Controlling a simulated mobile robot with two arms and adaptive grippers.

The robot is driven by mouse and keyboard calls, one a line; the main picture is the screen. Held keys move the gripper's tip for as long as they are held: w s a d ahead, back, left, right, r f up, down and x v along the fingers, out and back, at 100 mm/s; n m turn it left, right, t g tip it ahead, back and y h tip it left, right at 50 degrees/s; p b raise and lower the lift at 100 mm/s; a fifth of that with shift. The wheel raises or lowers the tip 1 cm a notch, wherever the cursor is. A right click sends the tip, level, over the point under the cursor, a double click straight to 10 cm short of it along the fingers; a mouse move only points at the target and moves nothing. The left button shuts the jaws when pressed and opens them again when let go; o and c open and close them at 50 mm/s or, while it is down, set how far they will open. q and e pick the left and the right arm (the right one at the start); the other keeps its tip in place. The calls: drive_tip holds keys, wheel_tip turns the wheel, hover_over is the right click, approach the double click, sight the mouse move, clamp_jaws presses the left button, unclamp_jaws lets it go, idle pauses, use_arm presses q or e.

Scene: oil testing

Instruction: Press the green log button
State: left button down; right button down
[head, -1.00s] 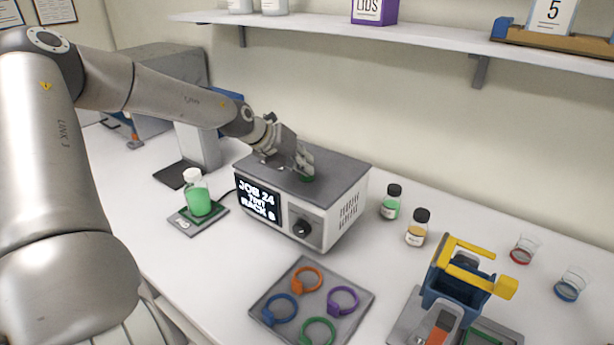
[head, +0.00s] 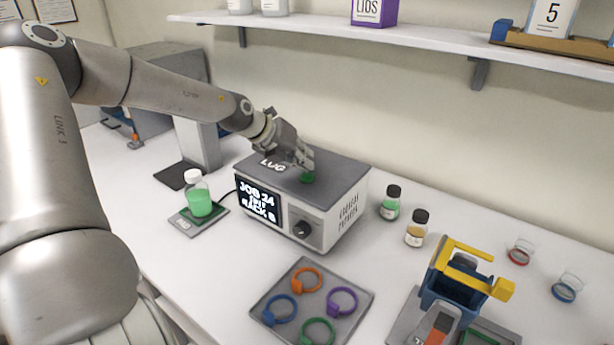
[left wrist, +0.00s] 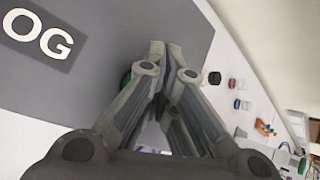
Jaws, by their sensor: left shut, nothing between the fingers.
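The green log button (head: 308,177) sits on the dark grey top of the white box (head: 333,218), near its right end, beside the printed word "LOG". My left gripper (head: 308,165) is shut and empty, its fingertips just above and behind the button in the head view. In the left wrist view my left gripper (left wrist: 166,48) covers most of the green button (left wrist: 125,79), and only a sliver shows left of the fingers. I cannot tell whether the fingertips touch it. My right gripper is not in view.
The box has a lit screen (head: 260,205) and a dark knob (head: 302,229). A green-filled bottle (head: 198,196) stands at left. Two small vials (head: 390,203) stand at right. A tray with coloured rings (head: 362,300) lies in front. A shelf (head: 430,38) runs above.

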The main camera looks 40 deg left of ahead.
sight(304, 175)
use_arm(q)
drive_tip(key=shift+r+p, duration=1.35)
drive_tip(key=shift+r, duration=1.15)
